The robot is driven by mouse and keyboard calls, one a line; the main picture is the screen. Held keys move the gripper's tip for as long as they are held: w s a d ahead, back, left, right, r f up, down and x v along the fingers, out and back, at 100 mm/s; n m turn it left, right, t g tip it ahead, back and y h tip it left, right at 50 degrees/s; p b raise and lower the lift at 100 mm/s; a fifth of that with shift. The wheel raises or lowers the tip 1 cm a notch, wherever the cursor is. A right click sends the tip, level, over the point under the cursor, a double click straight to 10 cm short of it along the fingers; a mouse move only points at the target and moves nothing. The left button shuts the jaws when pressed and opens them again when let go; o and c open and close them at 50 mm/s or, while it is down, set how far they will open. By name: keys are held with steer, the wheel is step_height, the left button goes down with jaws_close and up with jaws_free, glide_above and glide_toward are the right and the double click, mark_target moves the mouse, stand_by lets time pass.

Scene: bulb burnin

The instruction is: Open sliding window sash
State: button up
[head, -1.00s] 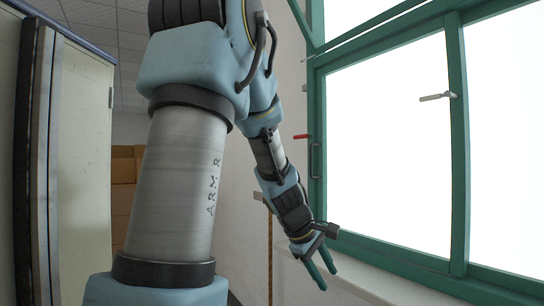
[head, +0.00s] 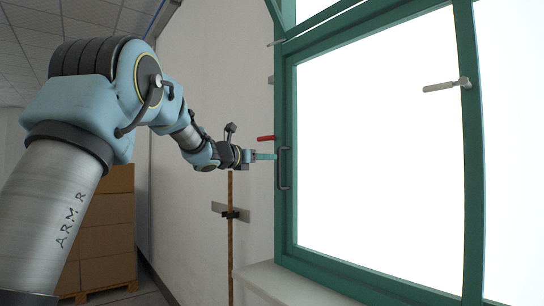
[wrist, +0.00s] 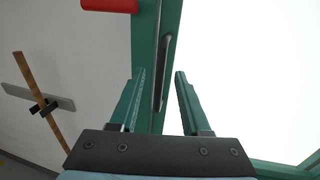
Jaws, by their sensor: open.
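The window sash has a green frame (head: 376,33) around a bright white pane, at the right of the head view. A dark upright pull handle (head: 281,172) is on its left stile. My gripper (head: 266,157) is level with this handle, just left of it, fingers pointing at it. In the wrist view my gripper (wrist: 158,82) is open, and the dark handle (wrist: 163,75) shows between the two green fingers, close to the left one. I cannot tell whether either finger touches it. The sash looks shut against the left jamb.
A red lever (head: 266,138) sticks out left of the frame, just above my gripper. A pale lever (head: 446,86) is on the mullion at right. A wooden stick with a crosspiece (head: 230,213) stands by the wall. Stacked boxes (head: 108,235) stand at far left. A sill (head: 290,283) runs below.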

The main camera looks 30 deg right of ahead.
steer(key=shift+p+x, duration=1.3)
steer(key=shift+x, duration=2.35)
steer(key=shift+s, duration=0.15)
steer(key=shift+c, duration=0.3)
jaws_close()
